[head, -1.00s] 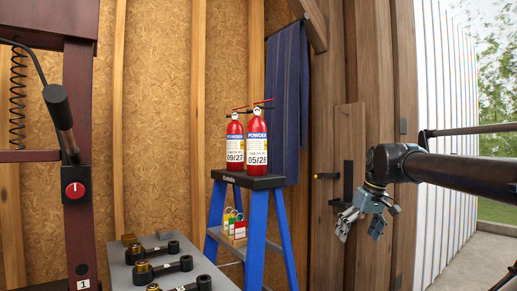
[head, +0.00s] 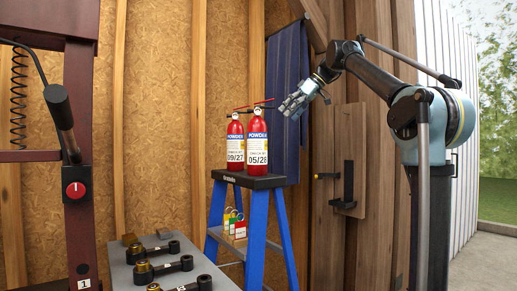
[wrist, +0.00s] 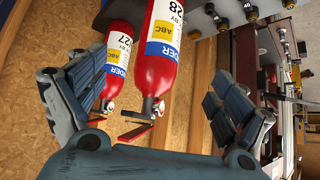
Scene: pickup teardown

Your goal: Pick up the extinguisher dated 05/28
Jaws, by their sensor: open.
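The red extinguisher labelled 05/28 (head: 257,143) stands upright on the black top of the blue stepladder (head: 250,181). A second red extinguisher labelled 09/27 (head: 235,145) stands close on its left. My gripper (head: 292,108) is above and to the right of the 05/28 extinguisher, open and empty, apart from it. In the wrist view the 05/28 extinguisher (wrist: 160,50) appears upside down between the open fingers, its valve and red handle toward the palm. The 09/27 extinguisher (wrist: 117,65) shows beside it, near the left finger.
A dark blue cloth (head: 287,75) hangs on the wall behind the ladder. Tagged padlocks (head: 234,223) sit on a lower step. A grey bench with dark cylindrical parts (head: 166,267) is at front left. A wooden door with a black latch (head: 347,187) stands right.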

